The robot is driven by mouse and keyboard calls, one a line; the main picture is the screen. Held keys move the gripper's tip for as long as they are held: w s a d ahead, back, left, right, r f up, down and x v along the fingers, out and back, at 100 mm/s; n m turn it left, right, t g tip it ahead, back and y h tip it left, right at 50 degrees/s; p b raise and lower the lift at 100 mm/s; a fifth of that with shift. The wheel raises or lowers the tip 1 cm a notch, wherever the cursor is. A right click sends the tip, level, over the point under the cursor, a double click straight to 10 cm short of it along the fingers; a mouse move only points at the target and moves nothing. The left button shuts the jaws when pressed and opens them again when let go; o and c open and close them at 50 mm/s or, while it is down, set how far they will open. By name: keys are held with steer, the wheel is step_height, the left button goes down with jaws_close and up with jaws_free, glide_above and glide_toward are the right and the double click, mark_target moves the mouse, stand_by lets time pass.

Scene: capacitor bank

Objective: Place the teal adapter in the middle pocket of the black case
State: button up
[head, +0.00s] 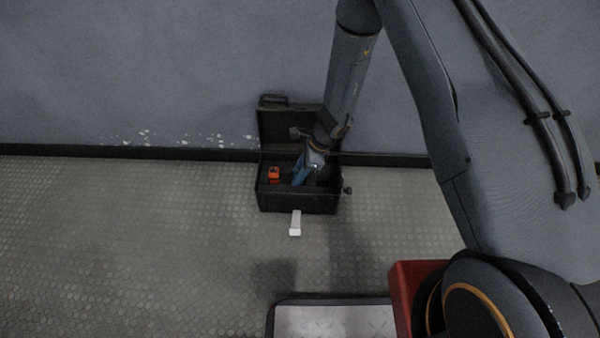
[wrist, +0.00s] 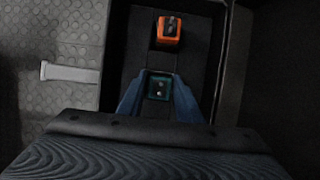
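The black case (head: 297,202) stands open on the floor against the wall, its lid tilted back. The case also shows in the wrist view (wrist: 135,45). My gripper (head: 299,178) points down into the case. In the wrist view, its blue fingers (wrist: 159,82) are on either side of the teal adapter (wrist: 159,89), with no clear gap, and appear shut on it. The adapter is over or inside the middle of the case; its depth and the pocket edges are too dark to tell. In the head view the adapter is hidden.
An orange part (head: 273,174) sits in the left part of the case; it also shows in the wrist view (wrist: 168,30). A white bar (head: 295,224) lies on the floor at the case's front. The floor left of the case is clear.

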steer(key=shift+o, duration=0.2)
steer(key=p+v, duration=0.6)
steer(key=v, duration=0.6)
steer(key=s+a+r+n, duration=0.3)
steer(key=s+r+n, duration=0.1)
steer(key=r, duration=0.4)
steer(key=s+a+r+n+g, duration=0.1)
steer(key=s+a+r+n, duration=0.3)
steer(key=r, duration=0.4)
steer(key=s+a+r+n, duration=0.3)
steer(key=s+r+n, duration=0.1)
steer(key=r, duration=0.3)
steer(key=s+d+r+n+h, duration=0.1)
steer(key=s+d+r+n, duration=0.1)
steer(key=s+r+n, duration=0.4)
steer(key=s+d+r+n+h, duration=0.1)
steer(key=s+d+r+n, duration=0.2)
steer(key=s+r+n, duration=0.4)
steer(key=s, duration=0.7)
steer(key=shift+s+r+t+h, duration=0.3)
steer(key=shift+s+t+h, duration=0.05)
steer(key=shift+t+h, duration=0.05)
steer(key=shift+r, duration=0.1)
